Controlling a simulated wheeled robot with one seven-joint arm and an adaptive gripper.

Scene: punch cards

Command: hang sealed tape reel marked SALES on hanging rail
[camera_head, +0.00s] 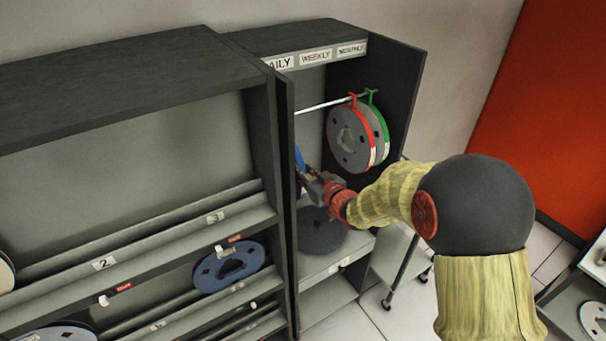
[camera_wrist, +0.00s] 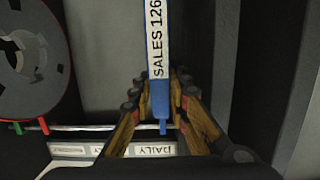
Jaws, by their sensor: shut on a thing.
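The SALES reel shows edge-on in the wrist view as a blue band with a white label reading SALES 126 (camera_wrist: 157,40). My gripper (camera_wrist: 160,92) is shut on it, fingers on either side of the blue band near its hook. The hook overlaps the hanging rail (camera_wrist: 100,128) in that view; I cannot tell whether it bears on it. In the head view a sliver of the blue reel (camera_head: 299,158) shows beside my gripper (camera_head: 308,178); the cabinet's side panel hides the rest. The rail (camera_head: 322,106) crosses the bay under the DAILY, WEEKLY and MONTHLY labels.
A reel with a red hook (camera_head: 348,138) and one with a green hook (camera_head: 380,125) hang at the rail's right end. A dark reel (camera_head: 320,232) lies on the shelf below. The side panel (camera_head: 286,200) stands close left of my gripper. The rail's middle is free.

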